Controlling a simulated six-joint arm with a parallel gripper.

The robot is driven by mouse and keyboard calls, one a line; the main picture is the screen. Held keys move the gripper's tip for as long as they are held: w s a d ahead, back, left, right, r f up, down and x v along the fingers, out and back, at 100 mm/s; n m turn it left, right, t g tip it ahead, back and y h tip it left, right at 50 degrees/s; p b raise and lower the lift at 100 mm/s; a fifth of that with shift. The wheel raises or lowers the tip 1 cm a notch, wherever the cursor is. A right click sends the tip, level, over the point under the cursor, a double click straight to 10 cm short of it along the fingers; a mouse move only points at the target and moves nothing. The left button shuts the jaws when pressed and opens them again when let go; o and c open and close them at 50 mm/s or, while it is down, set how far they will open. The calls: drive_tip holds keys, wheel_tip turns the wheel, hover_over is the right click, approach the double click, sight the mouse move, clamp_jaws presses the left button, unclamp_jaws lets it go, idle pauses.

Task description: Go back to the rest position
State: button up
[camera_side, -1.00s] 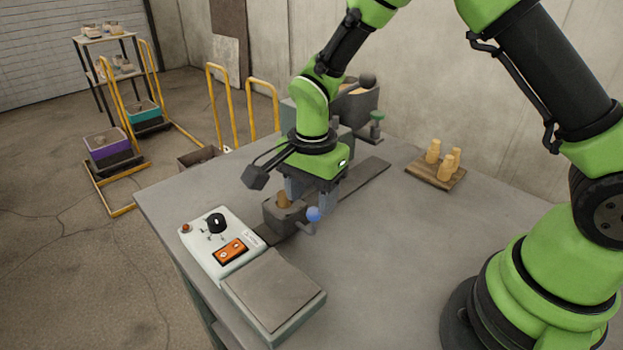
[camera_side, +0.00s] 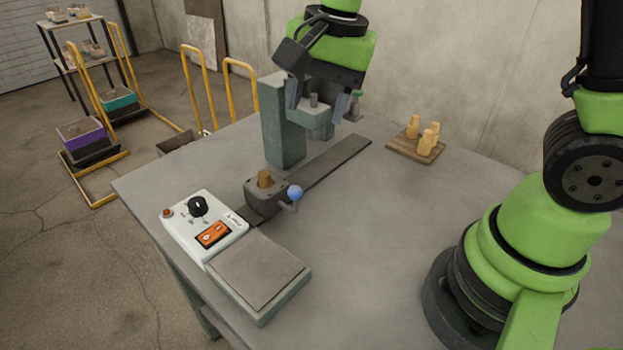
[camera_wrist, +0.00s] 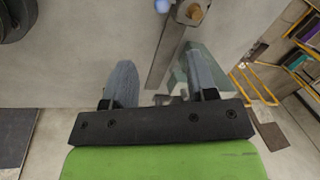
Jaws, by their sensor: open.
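My gripper (camera_side: 322,106) is raised high over the back of the table, in front of the green-grey stand (camera_side: 283,130). Its two grey fingers are spread apart with no held object visible. In the wrist view, the fingers of my gripper (camera_wrist: 158,62) are also apart, with bare table and a dark rail (camera_wrist: 166,57) beyond them. The grey clamp block (camera_side: 262,199) with a tan peg (camera_side: 265,178) and a blue ball handle (camera_side: 295,192) sits on the table, well below and apart from my gripper.
A control box (camera_side: 204,226) with an orange panel and a flat plate (camera_side: 258,270) lie at the table's front left. A wooden board (camera_side: 402,145) with several tan pegs is at the back right. The middle right of the table is clear. Yellow-framed carts (camera_side: 95,160) stand on the floor.

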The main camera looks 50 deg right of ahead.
drive_tip(key=s+d+r+n+t+y, duration=0.1)
drive_tip(key=s+r+n+t, duration=0.4)
drive_tip(key=s, duration=0.9)
wheel_tip(320, 180, up, 3)
drive_tip(key=d+n, duration=0.1)
drive_tip(key=n, duration=0.2)
